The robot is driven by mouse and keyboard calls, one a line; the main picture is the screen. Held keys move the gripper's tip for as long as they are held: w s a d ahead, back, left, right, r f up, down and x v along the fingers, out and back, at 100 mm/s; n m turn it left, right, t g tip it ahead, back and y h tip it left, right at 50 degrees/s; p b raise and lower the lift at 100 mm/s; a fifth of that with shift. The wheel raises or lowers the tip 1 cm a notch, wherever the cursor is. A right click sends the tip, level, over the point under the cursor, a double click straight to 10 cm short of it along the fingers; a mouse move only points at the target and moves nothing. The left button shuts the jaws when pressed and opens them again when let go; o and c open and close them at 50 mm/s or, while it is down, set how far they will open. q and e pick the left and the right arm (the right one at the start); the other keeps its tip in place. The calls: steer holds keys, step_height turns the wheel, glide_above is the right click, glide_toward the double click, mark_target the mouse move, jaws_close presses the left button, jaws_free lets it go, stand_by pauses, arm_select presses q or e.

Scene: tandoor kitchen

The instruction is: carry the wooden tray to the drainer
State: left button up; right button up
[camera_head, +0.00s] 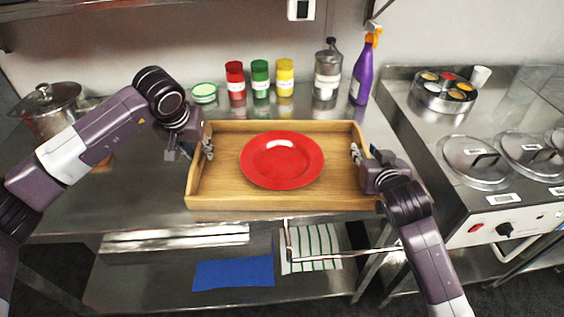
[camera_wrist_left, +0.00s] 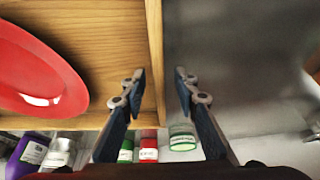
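The wooden tray (camera_head: 215,200) lies on the steel counter with a red plate (camera_head: 282,160) in it. My left gripper (camera_head: 190,152) is at the tray's left side wall. In the left wrist view the open fingers (camera_wrist_left: 160,78) straddle that wall, one inside over the tray floor and one outside, with a gap beside the wall. My right gripper (camera_head: 358,153) is at the tray's right wall. A finger shows inside the tray; the other side is hidden by the hand, so its closure is unclear. I cannot make out a drainer.
Red, green and yellow jars (camera_head: 260,78), a green-lidded tub (camera_head: 204,93), a metal canister (camera_head: 327,75) and a purple spray bottle (camera_head: 362,75) stand behind the tray. A pot (camera_head: 50,105) is at left. A steel unit with lidded wells (camera_head: 475,160) is at right.

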arm_select(q)
jaws_close()
arm_select(e)
jaws_close()
